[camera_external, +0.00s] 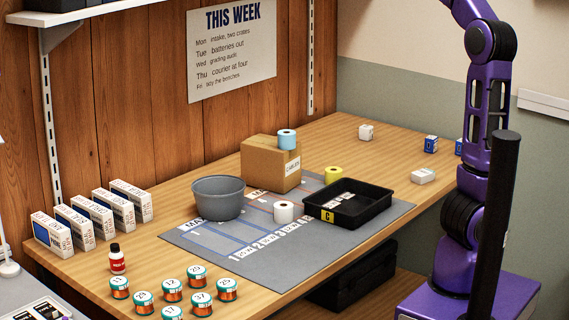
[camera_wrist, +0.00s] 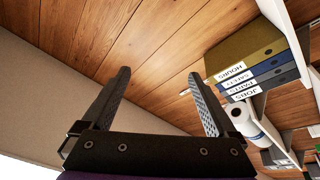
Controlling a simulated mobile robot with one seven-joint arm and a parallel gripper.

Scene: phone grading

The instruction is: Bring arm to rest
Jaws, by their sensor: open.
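My gripper (camera_wrist: 160,100) shows in the wrist view with its two fingers spread wide and nothing between them. It faces the wood-panelled wall and a shelf, away from the table top. In the external view my purple arm rises at the right, beside the table, and bends up out of the top of the picture. The gripper itself is outside that view.
In the wrist view, binders (camera_wrist: 250,65) and a paper roll (camera_wrist: 240,115) sit at the right.

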